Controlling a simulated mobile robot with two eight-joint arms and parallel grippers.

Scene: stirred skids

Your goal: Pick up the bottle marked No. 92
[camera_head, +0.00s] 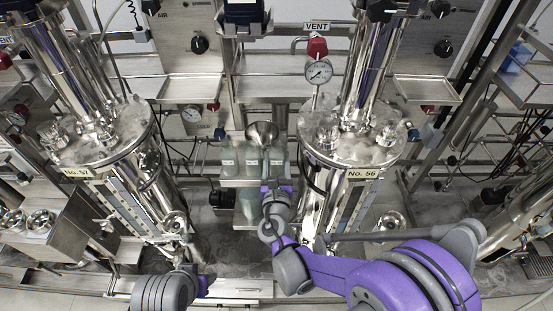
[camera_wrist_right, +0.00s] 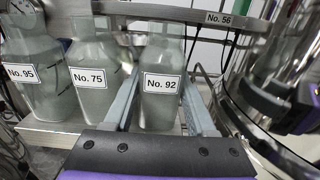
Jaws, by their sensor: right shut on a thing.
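The bottle marked No. 92 (camera_wrist_right: 161,108) is greenish, clear and upright, with a white label facing the right wrist camera. My right gripper (camera_wrist_right: 163,90) is shut on it, one finger along each side. I cannot tell whether its base touches the shelf. In the head view my right gripper (camera_head: 272,182) is at the right end of the bottle row, partly hiding that bottle. Bottles No. 75 (camera_wrist_right: 92,100) and No. 95 (camera_wrist_right: 30,95) stand to its left. A small part of my left arm's end (camera_head: 203,284) shows low in the head view; its fingers cannot be made out.
The bottles are on a metal shelf (camera_wrist_right: 60,132) between two steel vessels, No. 57 (camera_head: 105,150) and No. 56 (camera_head: 350,150). A steel funnel (camera_head: 262,132) is just above the bottles.

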